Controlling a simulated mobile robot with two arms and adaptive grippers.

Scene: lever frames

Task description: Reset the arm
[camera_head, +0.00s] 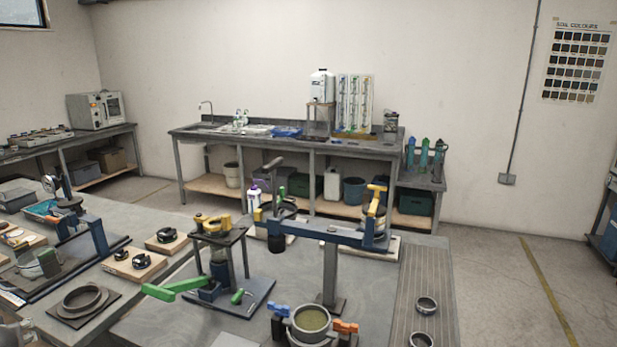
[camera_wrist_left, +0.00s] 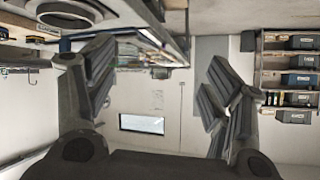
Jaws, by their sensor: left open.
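In the head view, a blue beam arm (camera_head: 322,232) lies across a grey post (camera_head: 330,275) on the near bench. A yellow clamp (camera_head: 376,199) sits at its right end, above a round container. A frame with a green lever (camera_head: 175,290) and a yellow top piece (camera_head: 212,222) stands to its left. I cannot tell which of these the task means by the arm. My left gripper (camera_wrist_left: 162,62) shows in the wrist view, its two fingers spread wide with nothing between them. That view is upside down. My right gripper is not in view.
A pot with blue and orange clamps (camera_head: 311,322) stands at the front. Two small rings (camera_head: 426,305) lie on the ribbed mat at right. Black pieces on wooden boards (camera_head: 140,272) and a large grey ring (camera_head: 85,298) are at left. The floor at right is clear.

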